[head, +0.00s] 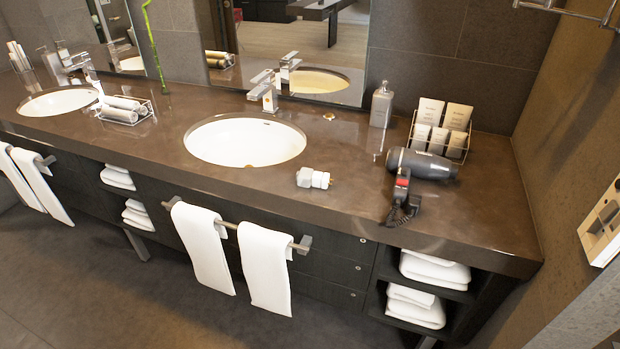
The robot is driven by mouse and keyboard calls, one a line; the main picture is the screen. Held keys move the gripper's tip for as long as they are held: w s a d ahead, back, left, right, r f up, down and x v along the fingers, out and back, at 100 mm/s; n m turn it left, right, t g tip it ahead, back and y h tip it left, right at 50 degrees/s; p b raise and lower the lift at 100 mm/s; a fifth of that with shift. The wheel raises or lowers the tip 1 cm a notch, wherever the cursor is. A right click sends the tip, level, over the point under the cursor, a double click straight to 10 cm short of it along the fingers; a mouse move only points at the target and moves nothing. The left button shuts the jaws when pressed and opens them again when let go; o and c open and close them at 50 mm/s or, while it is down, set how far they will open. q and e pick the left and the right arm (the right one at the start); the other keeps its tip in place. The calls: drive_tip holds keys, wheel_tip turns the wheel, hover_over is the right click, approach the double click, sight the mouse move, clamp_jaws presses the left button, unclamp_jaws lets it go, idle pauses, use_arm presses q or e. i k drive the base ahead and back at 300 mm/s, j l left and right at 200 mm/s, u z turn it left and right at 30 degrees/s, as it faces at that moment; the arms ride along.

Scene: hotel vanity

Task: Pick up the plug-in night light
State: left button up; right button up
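The plug-in night light (313,178) appears to be the small white object lying on the brown vanity counter. It sits right of the nearer sink and left of the hair dryer, a little back from the counter's front edge. It looks like a pale block with a rounded end; fine detail is too small to tell. Nothing touches it. Neither of my grippers shows in the head view.
A dark hair dryer (424,163) with a coiled cord lies to the right. Behind it are a rack of packets (439,127) and a soap bottle (381,105). The sink (245,143) is at left. Towels (265,265) hang on a bar below the front edge.

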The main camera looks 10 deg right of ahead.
sight(307, 176)
drive_tip(key=z, duration=1.95)
drive_tip(key=i+j, duration=0.15)
drive_tip(key=i, duration=0.3)
